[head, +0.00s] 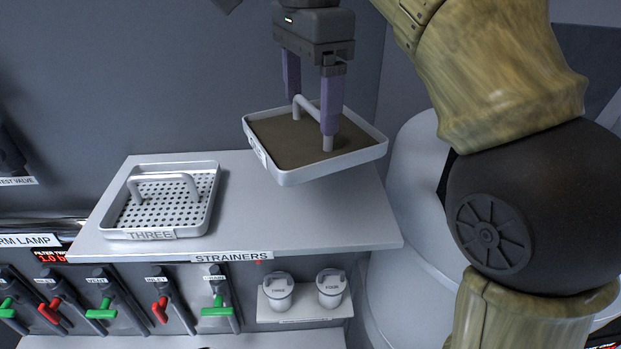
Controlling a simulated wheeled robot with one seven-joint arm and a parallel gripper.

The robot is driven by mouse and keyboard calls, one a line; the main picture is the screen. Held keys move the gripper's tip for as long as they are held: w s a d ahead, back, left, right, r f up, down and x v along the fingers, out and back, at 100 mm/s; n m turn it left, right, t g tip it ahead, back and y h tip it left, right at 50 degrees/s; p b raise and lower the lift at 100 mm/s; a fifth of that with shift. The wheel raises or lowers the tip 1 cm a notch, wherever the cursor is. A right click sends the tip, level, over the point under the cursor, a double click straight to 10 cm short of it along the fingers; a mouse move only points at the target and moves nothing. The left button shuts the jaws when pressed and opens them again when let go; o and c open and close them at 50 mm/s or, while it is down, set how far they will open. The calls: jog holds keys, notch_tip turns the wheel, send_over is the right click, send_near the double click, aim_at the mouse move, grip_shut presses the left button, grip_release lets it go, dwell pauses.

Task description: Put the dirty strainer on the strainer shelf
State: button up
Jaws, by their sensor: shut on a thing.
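My gripper (308,98) points down with its two purple fingers shut on the handle of the dirty strainer (348,161). This strainer is a square white tray filled with brown matter. It is slightly tilted and appears held above the right part of the strainer shelf (270,215), a light grey slab labelled STRAINERS on its front edge. The label on the dirty strainer's left side is too angled to read. I cannot tell exactly how high the strainer is above the shelf.
A clean perforated strainer (208,190) labelled THREE sits on the left of the shelf. The shelf's middle is bare. Below are several valve levers with green (216,311) and red handles, and two lidded white cups (278,291) on a small ledge. A wall stands behind.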

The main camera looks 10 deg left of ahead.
aim_at(310, 128)
notch_tip(310, 128, down, 5)
jog(key=shift+s+r+b, duration=0.1)
jog(key=shift+s+b, duration=0.05)
jog(key=shift+b, duration=0.2)
jog(key=shift+f, duration=0.45)
jog(key=shift+f, duration=1.85)
jog(key=shift+f, duration=0.1)
jog(key=o, duration=1.3)
jog(key=shift+c, duration=0.2)
